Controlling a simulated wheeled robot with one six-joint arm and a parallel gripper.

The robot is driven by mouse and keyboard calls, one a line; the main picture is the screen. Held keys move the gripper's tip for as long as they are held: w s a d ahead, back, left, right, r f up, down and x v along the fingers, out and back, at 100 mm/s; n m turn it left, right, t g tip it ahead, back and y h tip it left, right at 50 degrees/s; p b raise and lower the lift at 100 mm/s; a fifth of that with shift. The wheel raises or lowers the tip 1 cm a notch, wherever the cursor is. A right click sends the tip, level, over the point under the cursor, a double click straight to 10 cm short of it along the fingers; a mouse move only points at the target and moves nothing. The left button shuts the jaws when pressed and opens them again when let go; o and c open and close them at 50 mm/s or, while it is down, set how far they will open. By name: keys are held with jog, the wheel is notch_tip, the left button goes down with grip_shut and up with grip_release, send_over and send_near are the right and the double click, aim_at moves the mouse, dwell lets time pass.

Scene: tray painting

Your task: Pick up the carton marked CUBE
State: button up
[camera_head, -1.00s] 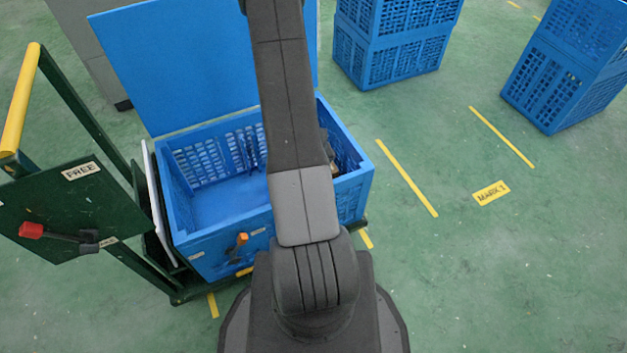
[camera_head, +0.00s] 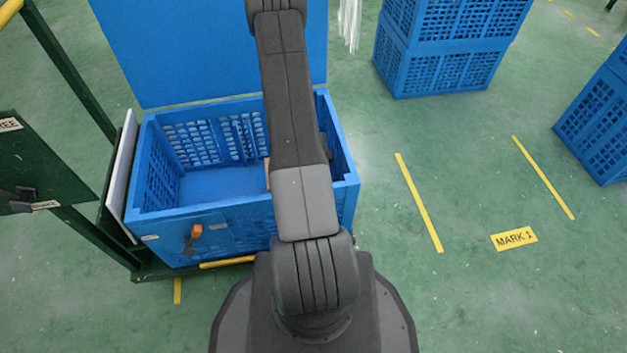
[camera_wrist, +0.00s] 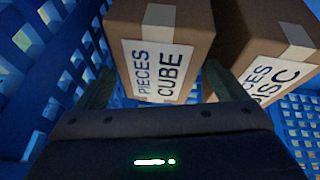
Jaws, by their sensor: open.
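The carton marked CUBE (camera_wrist: 158,45) is a brown box with a strip of pale tape and a white label reading PIECES CUBE. In the wrist view it stands just ahead of my gripper (camera_wrist: 158,72), whose two fingers are apart, one toward each side of the carton's label face. I cannot tell whether the fingers touch it. A second brown carton, marked DISC (camera_wrist: 268,45), stands close on its right, tilted in the picture, near the right finger. In the head view my arm hides the gripper and nearly all of the cartons.
The cartons are inside an open blue crate (camera_head: 215,215) with lattice walls; its lid (camera_head: 210,50) stands up behind. The crate sits on a green cart (camera_head: 150,272). Stacked blue crates (camera_head: 445,55) stand at the back right.

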jog(key=shift+b+x, duration=0.6)
jog(key=shift+x, duration=1.35)
jog(key=shift+d+f, duration=0.1)
jog(key=shift+f, duration=0.15)
jog(key=c, duration=1.5)
